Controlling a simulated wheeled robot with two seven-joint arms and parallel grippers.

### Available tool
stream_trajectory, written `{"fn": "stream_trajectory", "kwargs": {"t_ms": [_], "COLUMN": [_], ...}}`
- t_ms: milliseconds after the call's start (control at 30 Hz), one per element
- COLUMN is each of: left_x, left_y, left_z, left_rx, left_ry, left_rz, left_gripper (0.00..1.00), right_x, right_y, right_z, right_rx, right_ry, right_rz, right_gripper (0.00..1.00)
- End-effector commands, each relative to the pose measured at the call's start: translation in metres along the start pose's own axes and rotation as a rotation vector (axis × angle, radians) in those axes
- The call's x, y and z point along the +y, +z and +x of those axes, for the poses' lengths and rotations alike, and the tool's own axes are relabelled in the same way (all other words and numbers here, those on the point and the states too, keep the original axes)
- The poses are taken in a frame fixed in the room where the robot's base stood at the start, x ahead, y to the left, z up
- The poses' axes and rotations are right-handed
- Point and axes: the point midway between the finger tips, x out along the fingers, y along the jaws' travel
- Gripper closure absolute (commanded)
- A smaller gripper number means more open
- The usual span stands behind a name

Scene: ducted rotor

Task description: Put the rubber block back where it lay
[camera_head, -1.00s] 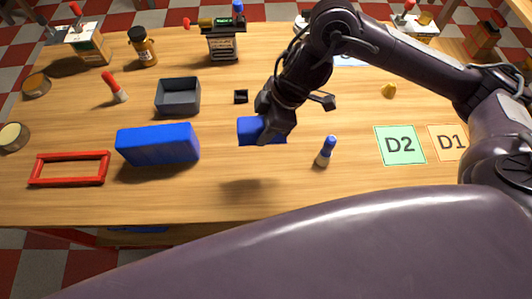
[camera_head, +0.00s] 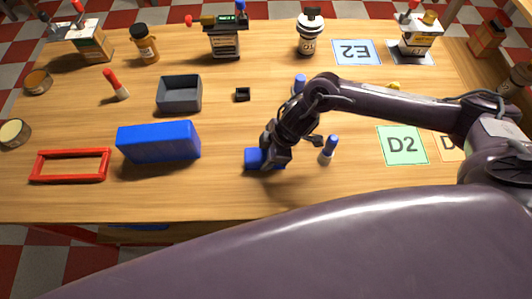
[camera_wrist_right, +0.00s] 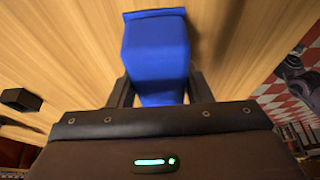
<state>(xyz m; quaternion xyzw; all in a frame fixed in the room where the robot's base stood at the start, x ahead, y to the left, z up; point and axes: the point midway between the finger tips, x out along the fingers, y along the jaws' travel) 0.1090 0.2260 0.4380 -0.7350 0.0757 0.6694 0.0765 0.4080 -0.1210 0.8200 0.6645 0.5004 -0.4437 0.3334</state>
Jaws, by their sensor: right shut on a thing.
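A small blue block, which I take to be the rubber block (camera_head: 252,159), is in my right gripper (camera_head: 273,160) near the middle front of the table. In the right wrist view, the block (camera_wrist_right: 156,50) sits between the two dark fingers of the gripper (camera_wrist_right: 159,85), which is shut on it. The block is at or very near the wood surface; I cannot tell if it touches. The gripper hides its right part in the head view. My left gripper is not in view.
A larger blue box (camera_head: 158,142) and a red frame (camera_head: 70,166) lie to the left. A blue-topped peg (camera_head: 328,150) stands close to the right of the gripper. A grey tray (camera_head: 180,95) and small black holder (camera_head: 242,95) are behind. The table front is clear.

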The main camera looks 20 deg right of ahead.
Motion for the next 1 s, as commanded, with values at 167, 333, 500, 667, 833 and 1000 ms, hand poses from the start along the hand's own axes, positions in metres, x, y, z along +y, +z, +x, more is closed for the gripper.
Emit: {"fn": "stream_trajectory", "kwargs": {"t_ms": [167,333,500,667,833,1000], "left_x": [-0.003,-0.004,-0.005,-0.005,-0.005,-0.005], "left_y": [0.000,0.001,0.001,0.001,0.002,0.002], "left_z": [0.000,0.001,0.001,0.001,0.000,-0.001], "left_rx": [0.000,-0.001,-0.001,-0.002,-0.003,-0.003], "left_ry": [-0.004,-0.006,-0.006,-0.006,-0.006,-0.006], "left_rz": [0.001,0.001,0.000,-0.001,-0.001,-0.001], "left_gripper": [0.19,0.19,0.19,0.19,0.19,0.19], "right_x": [0.000,0.000,0.000,0.000,0.001,0.001], "right_y": [-0.001,0.000,0.000,0.000,-0.001,-0.001], "right_z": [0.000,0.002,0.002,0.002,-0.005,-0.034], "right_rx": [0.001,0.001,0.001,0.001,0.001,0.001], "right_ry": [0.000,0.000,0.000,0.000,0.002,0.004], "right_rz": [-0.001,0.000,0.000,0.000,-0.002,-0.003], "right_gripper": [0.88,0.48,0.33,0.33,0.33,0.33]}}
